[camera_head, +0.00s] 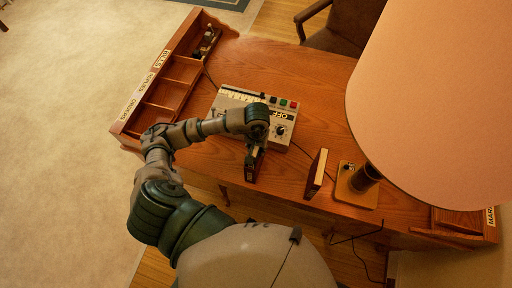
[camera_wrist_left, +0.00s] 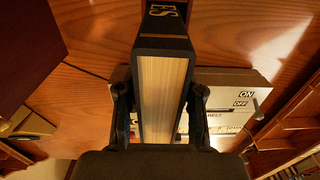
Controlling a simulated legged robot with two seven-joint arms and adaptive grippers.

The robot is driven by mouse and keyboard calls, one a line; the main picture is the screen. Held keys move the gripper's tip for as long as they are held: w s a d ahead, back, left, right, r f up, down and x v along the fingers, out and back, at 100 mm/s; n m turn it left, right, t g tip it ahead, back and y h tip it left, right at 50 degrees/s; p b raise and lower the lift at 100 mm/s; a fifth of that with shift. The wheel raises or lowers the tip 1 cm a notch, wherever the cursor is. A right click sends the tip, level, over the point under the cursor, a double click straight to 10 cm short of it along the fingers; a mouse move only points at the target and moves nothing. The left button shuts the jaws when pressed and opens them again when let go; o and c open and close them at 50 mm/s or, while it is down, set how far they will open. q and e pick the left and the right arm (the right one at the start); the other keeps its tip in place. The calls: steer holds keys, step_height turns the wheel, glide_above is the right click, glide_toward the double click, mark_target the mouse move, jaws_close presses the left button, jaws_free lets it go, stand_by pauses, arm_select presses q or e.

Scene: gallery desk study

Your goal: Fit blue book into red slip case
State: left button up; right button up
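The blue book, very dark in this light, (camera_head: 254,164) is between the fingers of my left gripper (camera_head: 256,145), near the front edge of the desk. In the left wrist view the book (camera_wrist_left: 163,95) shows pale page edges and a dark spine with gold letters. Both fingers of the gripper (camera_wrist_left: 160,105) are against its covers, one on each side. The red slip case (camera_head: 317,173) stands upright on the desk, to the right of the book and apart from it. A dark red surface at upper left in the wrist view (camera_wrist_left: 25,50) looks like the case. My right gripper is not in view.
A control box (camera_head: 243,99) with buttons and a dial lies behind the book. A lamp with a large shade (camera_head: 435,90) and a wooden base (camera_head: 345,185) stands right of the case. A labelled wooden compartment rack (camera_head: 165,92) lines the left edge. A chair (camera_head: 345,28) is behind.

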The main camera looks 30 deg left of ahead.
arm_select(q)
steer(key=shift+o, duration=0.8)
steer(key=shift+s+a, duration=0.1)
steer(key=shift+a, duration=0.15)
step_height(320, 180, up, 5)
steer(key=shift+a+b, duration=0.1)
steer(key=shift+b, duration=0.25)
steer(key=r, duration=0.6)
steer(key=shift+d+r, duration=0.1)
steer(key=shift+d, duration=0.2)
steer(key=shift+a+r, duration=0.1)
steer(key=shift+r, duration=0.3)
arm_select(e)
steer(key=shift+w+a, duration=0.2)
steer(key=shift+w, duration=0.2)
arm_select(q)
steer(key=shift+a, duration=0.1)
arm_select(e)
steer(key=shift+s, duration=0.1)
